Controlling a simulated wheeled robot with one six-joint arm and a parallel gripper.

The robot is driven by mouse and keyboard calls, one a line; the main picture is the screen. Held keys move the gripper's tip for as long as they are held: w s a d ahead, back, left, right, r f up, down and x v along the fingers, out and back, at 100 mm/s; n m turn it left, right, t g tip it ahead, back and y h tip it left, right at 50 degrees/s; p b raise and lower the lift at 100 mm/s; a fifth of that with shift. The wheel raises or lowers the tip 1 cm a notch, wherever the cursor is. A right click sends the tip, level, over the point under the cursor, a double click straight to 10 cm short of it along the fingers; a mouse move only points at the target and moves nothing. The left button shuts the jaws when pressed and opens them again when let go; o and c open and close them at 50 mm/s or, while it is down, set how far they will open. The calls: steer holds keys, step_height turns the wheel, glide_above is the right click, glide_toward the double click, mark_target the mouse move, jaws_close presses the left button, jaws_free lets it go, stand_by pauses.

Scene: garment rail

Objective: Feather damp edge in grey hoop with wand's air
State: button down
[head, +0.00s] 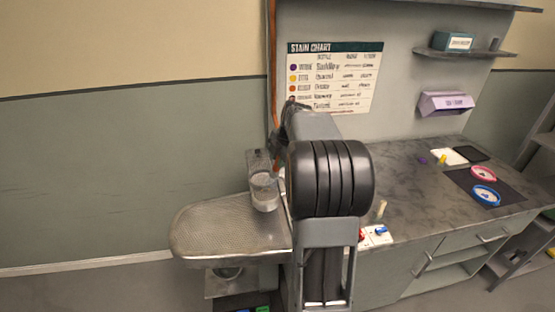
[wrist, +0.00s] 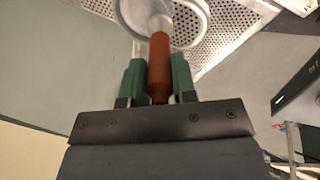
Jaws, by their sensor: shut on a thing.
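My gripper (wrist: 158,78) has green fingers and is shut on the orange-brown handle of the wand (wrist: 160,52). The wand's pale front end points away from my gripper, over a round grey rim that looks like the grey hoop (wrist: 203,35). The hoop lies over a perforated metal surface. A small brownish patch shows inside it, but I cannot tell whether it is the damp edge. The wand overlaps the hoop in the wrist view; whether they touch is unclear. In the head view my arm hides most of the gripper.
On the counter (head: 410,205) are a pink hoop (head: 483,173) and a blue hoop (head: 487,196). A stain chart (head: 335,78) hangs behind.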

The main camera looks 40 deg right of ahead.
steer(key=shift+w+d+p, duration=0.35)
steer(key=shift+w+d, duration=0.2)
steer(key=shift+d, duration=0.2)
steer(key=shift+w+d+p, duration=0.35)
steer(key=shift+w+d, duration=0.2)
steer(key=shift+d, duration=0.15)
step_height(320, 180, up, 7)
steer(key=p, duration=0.4)
stand_by(0.5)
